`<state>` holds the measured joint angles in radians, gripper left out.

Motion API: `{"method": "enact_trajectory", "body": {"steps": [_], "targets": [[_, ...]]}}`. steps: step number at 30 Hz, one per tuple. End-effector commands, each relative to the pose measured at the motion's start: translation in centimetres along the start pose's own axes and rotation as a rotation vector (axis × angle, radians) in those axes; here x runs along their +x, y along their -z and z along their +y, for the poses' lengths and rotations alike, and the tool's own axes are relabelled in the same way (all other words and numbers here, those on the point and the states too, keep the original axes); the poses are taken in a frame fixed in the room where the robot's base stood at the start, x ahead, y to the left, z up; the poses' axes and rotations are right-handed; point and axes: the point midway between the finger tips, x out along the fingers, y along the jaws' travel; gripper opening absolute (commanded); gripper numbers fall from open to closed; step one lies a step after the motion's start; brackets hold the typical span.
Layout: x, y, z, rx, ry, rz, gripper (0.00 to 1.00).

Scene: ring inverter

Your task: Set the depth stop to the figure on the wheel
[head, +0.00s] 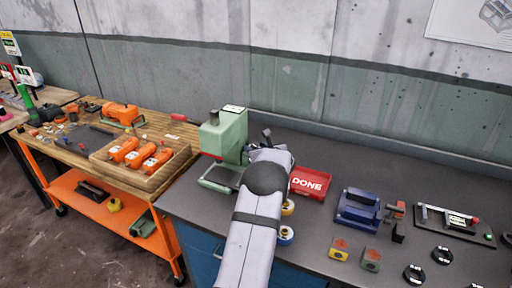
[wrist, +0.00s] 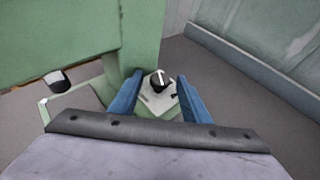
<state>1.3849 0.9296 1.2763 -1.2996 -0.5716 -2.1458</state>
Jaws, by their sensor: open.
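The green press (head: 228,135) stands at the left end of the grey bench, and its green body also fills the upper left of the wrist view (wrist: 55,38). In the wrist view a small dark knob with a white pointer mark (wrist: 158,79) sits on a pale plate (wrist: 157,98) beside the green column. My gripper (wrist: 159,82) is open, its two blue fingers on either side of the knob with gaps. I cannot tell how far above the knob the fingertips are. In the head view my arm hides the gripper and the knob. No figure on a wheel is readable.
A red DONE tray (head: 310,183) lies right of my arm, with a blue device (head: 358,210) and small blocks beyond it. A wooden cart (head: 100,145) with orange tools stands at the left. In the wrist view a dark cylinder (wrist: 59,82) stands left of the knob.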

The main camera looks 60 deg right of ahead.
Motion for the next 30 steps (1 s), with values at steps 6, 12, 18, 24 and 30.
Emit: {"method": "enact_trajectory", "body": {"steps": [6, 12, 18, 24, 30], "targets": [[0.11, 0.04, 0.02, 0.0, 0.0, 0.0, 0.43], [0.09, 0.03, 0.02, 0.0, 0.0, 0.0, 0.12], [0.12, 0.08, 0.03, 0.001, 0.002, 0.0, 0.02], [0.42, 0.3, 0.12, 0.013, 0.041, -0.003, 0.02], [0.49, 0.33, 0.26, 0.039, 0.107, -0.004, 0.02]]}}
